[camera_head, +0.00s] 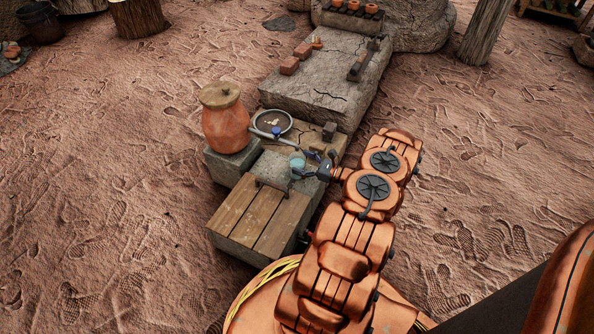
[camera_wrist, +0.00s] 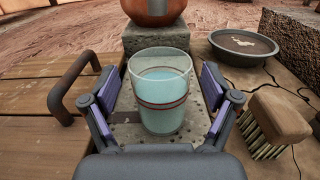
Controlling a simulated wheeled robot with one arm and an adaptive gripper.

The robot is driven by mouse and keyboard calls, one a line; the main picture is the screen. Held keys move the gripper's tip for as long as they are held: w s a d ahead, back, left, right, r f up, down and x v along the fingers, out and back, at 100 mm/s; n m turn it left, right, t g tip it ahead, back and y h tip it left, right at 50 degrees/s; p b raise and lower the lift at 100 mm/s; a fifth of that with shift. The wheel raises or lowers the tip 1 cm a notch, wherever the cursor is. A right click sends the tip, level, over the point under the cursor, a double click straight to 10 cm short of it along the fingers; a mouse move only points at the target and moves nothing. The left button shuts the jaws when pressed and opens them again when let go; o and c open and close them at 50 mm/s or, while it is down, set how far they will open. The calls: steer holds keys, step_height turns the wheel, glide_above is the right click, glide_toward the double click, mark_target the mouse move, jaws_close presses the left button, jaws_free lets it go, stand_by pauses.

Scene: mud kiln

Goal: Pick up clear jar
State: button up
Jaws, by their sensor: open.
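The clear jar (camera_wrist: 160,92) stands upright on a grey speckled stone surface. It looks like a glass holding pale blue liquid, with a thin red band around it. My gripper (camera_wrist: 162,100) is open, with one purple-padded finger on each side of the jar. A small gap shows between the jar and each finger. In the head view, the jar (camera_head: 297,163) is a small blue shape at the end of my arm. My gripper (camera_head: 304,174) there reaches it from the right, and its fingers are too small to make out clearly.
A wooden-backed brush (camera_wrist: 273,120) lies right of the gripper, with a dark round bowl (camera_wrist: 243,47) behind it. A dark handle (camera_wrist: 75,87) rises from wooden planks at left. A large clay pot (camera_head: 225,118) with a lid stands on a stone block behind the jar.

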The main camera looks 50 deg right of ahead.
steer(key=shift+x, duration=1)
steer(key=c, duration=1.3)
steer(key=shift+o, duration=0.2)
steer(key=shift+r, duration=0.15)
